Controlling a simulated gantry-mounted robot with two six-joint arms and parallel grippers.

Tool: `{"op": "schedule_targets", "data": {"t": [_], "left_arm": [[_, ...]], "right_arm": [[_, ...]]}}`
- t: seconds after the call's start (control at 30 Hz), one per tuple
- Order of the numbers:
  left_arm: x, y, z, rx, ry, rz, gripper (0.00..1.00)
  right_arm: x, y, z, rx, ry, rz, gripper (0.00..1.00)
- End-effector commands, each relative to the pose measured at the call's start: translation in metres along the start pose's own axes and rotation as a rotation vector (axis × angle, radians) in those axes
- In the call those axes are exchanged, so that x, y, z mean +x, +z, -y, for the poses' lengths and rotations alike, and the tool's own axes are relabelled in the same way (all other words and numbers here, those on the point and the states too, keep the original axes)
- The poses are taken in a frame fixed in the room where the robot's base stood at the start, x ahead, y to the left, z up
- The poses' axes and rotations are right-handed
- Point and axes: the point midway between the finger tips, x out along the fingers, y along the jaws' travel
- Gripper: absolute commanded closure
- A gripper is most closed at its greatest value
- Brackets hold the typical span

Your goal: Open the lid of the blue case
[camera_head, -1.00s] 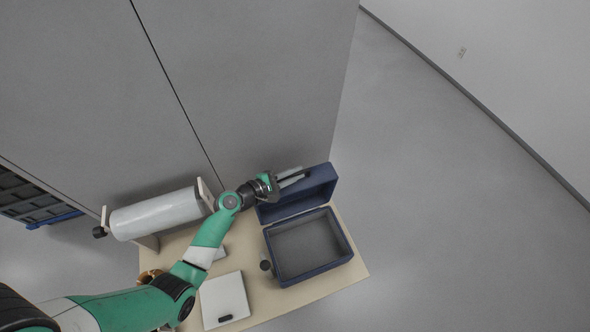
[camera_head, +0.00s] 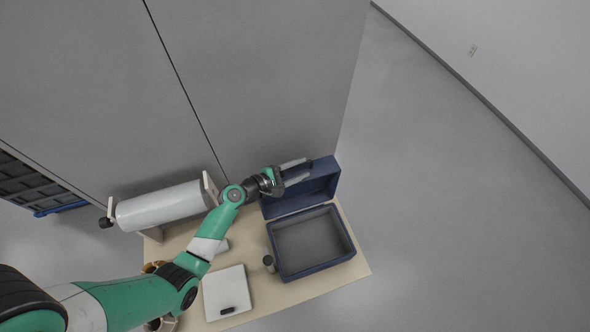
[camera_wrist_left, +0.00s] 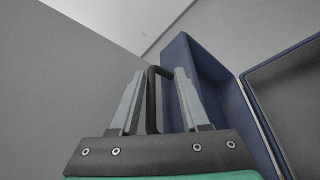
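The blue case (camera_head: 320,268) stands at the right of the table with its grey interior empty. Its lid (camera_head: 322,186) is swung up and back at the rear edge; it also shows in the left wrist view (camera_wrist_left: 218,75). My left gripper (camera_head: 308,169) is at the lid's upper left, behind the case. In the left wrist view its two fingers (camera_wrist_left: 159,72) stand apart on either side of a black handle (camera_wrist_left: 152,100), with gaps between fingers and handle. My right gripper is not in view.
A white roll (camera_head: 160,205) on a stand is at the back left of the table. A white flat box (camera_head: 227,292) with a dark item on it lies left of the case, and a small dark cylinder (camera_head: 268,262) stands between them. A grey wall (camera_head: 270,90) rises behind.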

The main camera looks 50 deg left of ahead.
Motion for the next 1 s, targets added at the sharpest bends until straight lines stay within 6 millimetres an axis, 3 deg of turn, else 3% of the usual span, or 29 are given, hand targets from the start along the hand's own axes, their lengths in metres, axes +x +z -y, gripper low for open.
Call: {"op": "schedule_targets", "data": {"t": [0.17, 0.4, 0.53, 0.67, 0.9, 1.0], "left_arm": [[-0.025, 0.0, -0.001, -0.002, 0.0, -0.003, 0.55], [-0.082, -0.001, -0.001, -0.002, 0.003, -0.005, 0.55], [-0.104, -0.001, -0.001, -0.002, 0.003, -0.004, 0.55], [-0.114, -0.001, 0.0, -0.002, 0.001, -0.002, 0.55], [-0.115, 0.0, 0.0, 0.0, 0.0, -0.001, 0.55], [-0.113, 0.001, 0.001, 0.008, -0.008, -0.001, 0.73]], "right_arm": [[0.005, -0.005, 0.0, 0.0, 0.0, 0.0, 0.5], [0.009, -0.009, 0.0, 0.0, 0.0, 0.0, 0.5], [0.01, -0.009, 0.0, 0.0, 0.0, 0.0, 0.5], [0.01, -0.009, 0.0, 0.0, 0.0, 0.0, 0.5], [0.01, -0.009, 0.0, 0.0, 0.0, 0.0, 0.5], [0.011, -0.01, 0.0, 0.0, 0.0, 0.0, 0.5]]}}
